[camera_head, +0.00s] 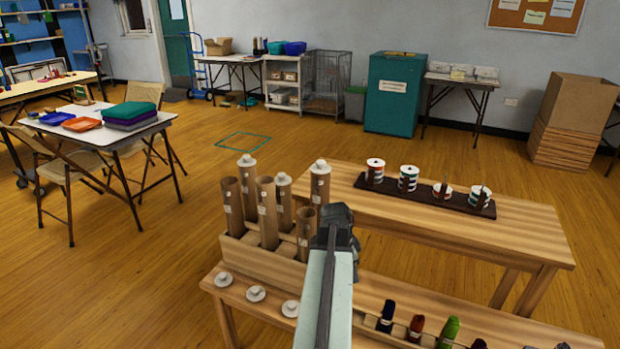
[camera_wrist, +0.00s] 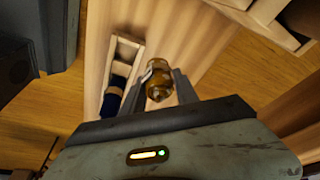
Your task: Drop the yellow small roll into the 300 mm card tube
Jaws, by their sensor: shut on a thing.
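My gripper (camera_head: 337,222) is over the front bench, just right of the card tubes. In the wrist view my gripper (camera_wrist: 166,84) is shut on the yellow small roll (camera_wrist: 158,82), which looks amber there and is held above the bench. The head view hides the roll behind my gripper. Several brown card tubes stand upright in a wooden rack (camera_head: 262,258). Three look uncapped: a left tube (camera_head: 232,206), a middle tube (camera_head: 267,214) and a shorter right tube (camera_head: 306,234). Their labels are too small to read, so I cannot tell which is 300 mm.
White-capped tubes (camera_head: 320,187) stand behind the open ones. Loose white caps (camera_head: 256,293) lie along the bench's front left. Dark blue (camera_head: 386,314), red (camera_head: 416,327) and green (camera_head: 448,331) rolls sit to the right. A table behind holds a dark tray (camera_head: 400,194) of striped spools.

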